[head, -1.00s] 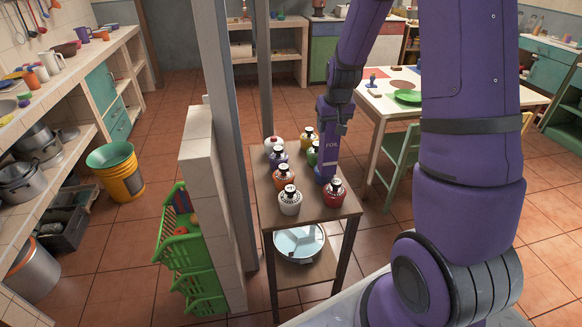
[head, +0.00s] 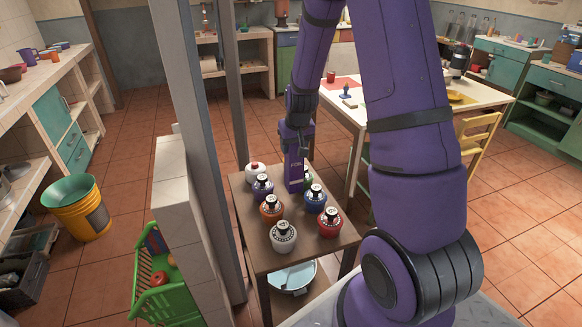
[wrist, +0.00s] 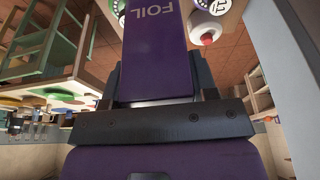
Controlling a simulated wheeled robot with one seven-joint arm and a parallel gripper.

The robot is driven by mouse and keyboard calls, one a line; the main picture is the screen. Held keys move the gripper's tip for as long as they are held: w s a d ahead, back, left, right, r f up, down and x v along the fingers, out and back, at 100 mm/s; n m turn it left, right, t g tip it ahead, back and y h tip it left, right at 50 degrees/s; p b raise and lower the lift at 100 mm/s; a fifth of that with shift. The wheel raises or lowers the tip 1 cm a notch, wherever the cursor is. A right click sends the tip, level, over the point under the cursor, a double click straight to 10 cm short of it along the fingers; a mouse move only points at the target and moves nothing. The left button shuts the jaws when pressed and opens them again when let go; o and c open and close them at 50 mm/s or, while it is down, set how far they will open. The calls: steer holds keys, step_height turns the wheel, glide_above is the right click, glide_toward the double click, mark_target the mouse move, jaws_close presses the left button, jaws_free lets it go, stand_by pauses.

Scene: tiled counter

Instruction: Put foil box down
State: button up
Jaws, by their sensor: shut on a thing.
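The foil box (head: 295,174) is a tall purple box marked FOIL. It is upright above the small brown table (head: 300,255), among several round jars. In the wrist view the box (wrist: 158,50) sits between the two dark fingers of my gripper (wrist: 158,84). In the head view my gripper (head: 297,146) points down and is shut on the box's upper part. The box's lower end is between the purple jar (head: 262,187) and the blue jar (head: 315,198). I cannot tell whether it touches the tabletop.
An orange jar (head: 271,208), a white jar (head: 284,236), a red jar (head: 330,222) and a white jar with a red top (head: 256,172) crowd the table. A green jar (head: 308,178) is partly hidden. A grey post (head: 208,140) and low tiled wall (head: 183,215) stand left.

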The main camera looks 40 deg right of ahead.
mark_target(294, 159)
steer(key=shift+f, duration=2.65)
steer(key=o, duration=0.9)
steer(key=shift+f, duration=0.15)
steer(key=shift+c, duration=0.2)
steer(key=o, duration=0.4)
